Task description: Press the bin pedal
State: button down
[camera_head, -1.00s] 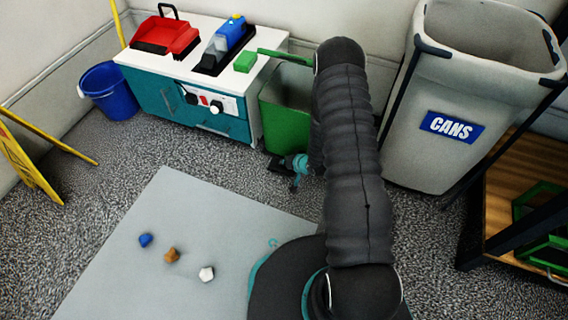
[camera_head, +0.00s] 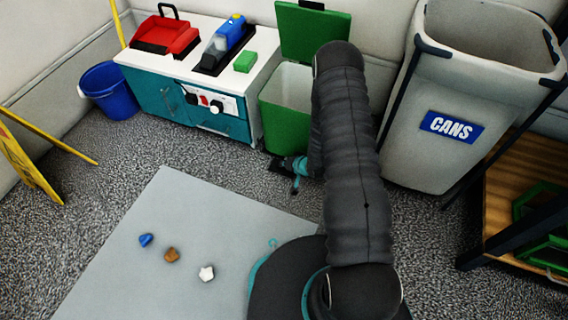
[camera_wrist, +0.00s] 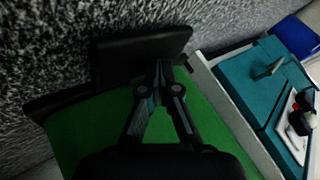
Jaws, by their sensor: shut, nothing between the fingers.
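The green bin (camera_head: 285,125) stands against the wall beside the white and teal cabinet. Its green lid (camera_head: 312,32) is raised and leans back, so the pale inside shows. The bin's black pedal (camera_wrist: 140,55) shows in the wrist view as a flat dark plate at the foot of the green body. My gripper (camera_wrist: 159,72) is shut and empty, with its fingertips at the pedal's edge; they appear to press on it. In the head view my dark arm hides the bin's right side, and the gripper is small and low at the bin's front.
A large bin marked CANS (camera_head: 425,150) stands close on the right. A blue bucket (camera_head: 108,92) and yellow sign (camera_head: 30,160) are left. Three small lumps lie on the grey mat (camera_head: 150,205).

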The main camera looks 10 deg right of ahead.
dwell(0.4)
jog(key=shift+r+p, duration=1.25)
jog(key=shift+r, duration=0.7)
jog(key=shift+w, duration=0.1)
notch_tip(320, 180, up, 5)
jog(key=p, duration=0.3)
